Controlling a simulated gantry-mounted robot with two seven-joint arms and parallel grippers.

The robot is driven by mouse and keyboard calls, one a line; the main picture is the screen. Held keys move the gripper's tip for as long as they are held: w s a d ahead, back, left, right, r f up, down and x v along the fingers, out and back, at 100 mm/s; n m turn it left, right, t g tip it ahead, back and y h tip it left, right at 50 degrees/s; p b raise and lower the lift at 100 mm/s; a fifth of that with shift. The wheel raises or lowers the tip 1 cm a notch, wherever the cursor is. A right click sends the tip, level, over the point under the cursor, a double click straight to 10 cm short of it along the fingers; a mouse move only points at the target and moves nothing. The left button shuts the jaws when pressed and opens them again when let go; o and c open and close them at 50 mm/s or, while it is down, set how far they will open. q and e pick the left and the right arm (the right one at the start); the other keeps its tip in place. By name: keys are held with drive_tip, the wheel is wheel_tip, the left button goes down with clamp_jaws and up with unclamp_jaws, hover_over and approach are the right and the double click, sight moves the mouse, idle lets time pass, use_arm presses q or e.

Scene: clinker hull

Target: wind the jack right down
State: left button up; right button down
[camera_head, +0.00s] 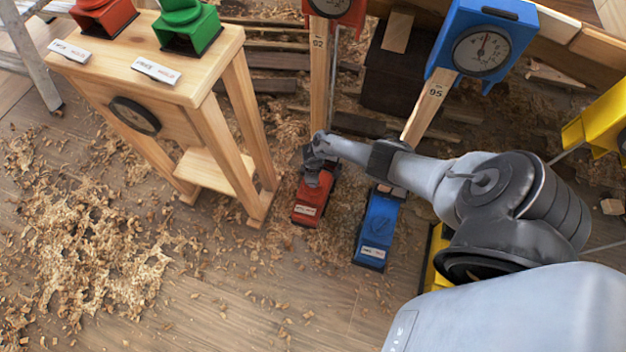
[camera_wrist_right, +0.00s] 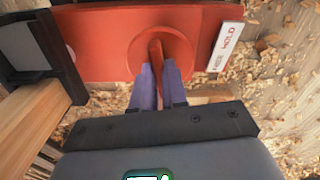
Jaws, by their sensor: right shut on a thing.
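A red jack (camera_head: 307,207) stands on the floor at the foot of a wooden post (camera_head: 319,75) in the head view. In the right wrist view the red jack body (camera_wrist_right: 105,40) carries a round red disc with an upright handle (camera_wrist_right: 155,52). My right gripper (camera_wrist_right: 160,78) is shut on the handle, a purplish finger on either side of it. In the head view the right gripper (camera_head: 315,168) is over the red jack and hides part of it. A label reading FREE and HOLD (camera_wrist_right: 226,47) is beside the disc. My left gripper is not in view.
A blue jack (camera_head: 378,225) stands close right, under a post with a blue gauge (camera_head: 481,50). Yellow parts (camera_head: 597,125) are further right. A wooden stand (camera_head: 155,75) with red and green blocks is left. Shavings (camera_head: 90,240) cover the floor; its front is open.

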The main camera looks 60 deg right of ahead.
idle(0.3)
drive_tip(key=c, duration=1.2)
unclamp_jaws()
drive_tip(key=shift+s, duration=0.1)
drive_tip(key=shift+o, duration=0.2)
wheel_tip(320, 180, up, 9)
drive_tip(key=p, duration=0.8)
drive_tip(key=shift+r+p, duration=0.65)
drive_tip(key=shift+r, duration=0.25)
